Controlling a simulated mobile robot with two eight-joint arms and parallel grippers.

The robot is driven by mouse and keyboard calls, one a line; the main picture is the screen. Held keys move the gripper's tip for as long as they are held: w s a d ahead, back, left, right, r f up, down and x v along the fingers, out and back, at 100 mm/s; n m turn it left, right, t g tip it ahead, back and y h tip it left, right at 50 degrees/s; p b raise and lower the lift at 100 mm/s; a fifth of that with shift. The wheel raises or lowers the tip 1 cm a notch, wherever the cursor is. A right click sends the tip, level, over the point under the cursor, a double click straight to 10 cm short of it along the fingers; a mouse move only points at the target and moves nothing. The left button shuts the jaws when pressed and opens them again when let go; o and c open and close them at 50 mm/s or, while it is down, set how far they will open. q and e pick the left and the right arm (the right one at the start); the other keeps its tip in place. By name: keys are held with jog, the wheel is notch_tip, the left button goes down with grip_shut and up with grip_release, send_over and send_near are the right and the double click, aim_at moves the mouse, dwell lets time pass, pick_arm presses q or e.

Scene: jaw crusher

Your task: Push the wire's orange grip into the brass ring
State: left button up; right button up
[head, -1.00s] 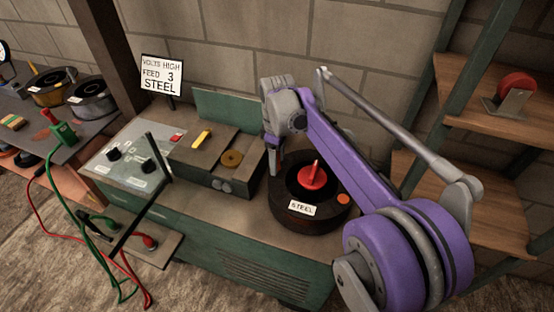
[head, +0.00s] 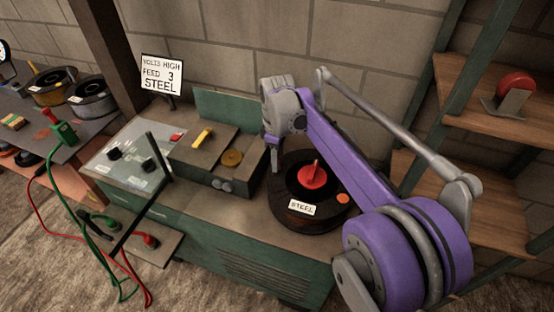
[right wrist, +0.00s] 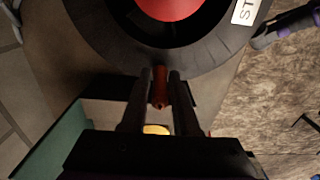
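The wire's orange grip (right wrist: 160,87) is a small orange-red piece between the two dark fingers of my right gripper (right wrist: 160,76), at the spool's edge in the right wrist view. The fingers appear closed on its sides. In the head view my right gripper (head: 274,166) points down at the left side of the dark spool (head: 318,221) labelled STEEL. The wire and grip are too small or hidden there. The brass ring (head: 232,158) is on top of the green machine's box, left of the gripper and apart from it. My left gripper is not in view.
A yellow lever (head: 202,138) is beside the brass ring on the box (head: 205,172). A green back plate (head: 224,106) stands behind it. A control panel (head: 126,163) and red and green cables are to the left. A wooden shelf (head: 505,138) stands right.

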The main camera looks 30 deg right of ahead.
grip_shut()
jog(key=shift+r, duration=0.1)
dwell(1.1)
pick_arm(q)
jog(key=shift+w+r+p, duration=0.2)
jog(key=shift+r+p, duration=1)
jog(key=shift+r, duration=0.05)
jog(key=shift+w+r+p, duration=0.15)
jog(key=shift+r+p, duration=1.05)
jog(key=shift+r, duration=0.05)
pick_arm(e)
jog(key=shift+r, duration=2.95)
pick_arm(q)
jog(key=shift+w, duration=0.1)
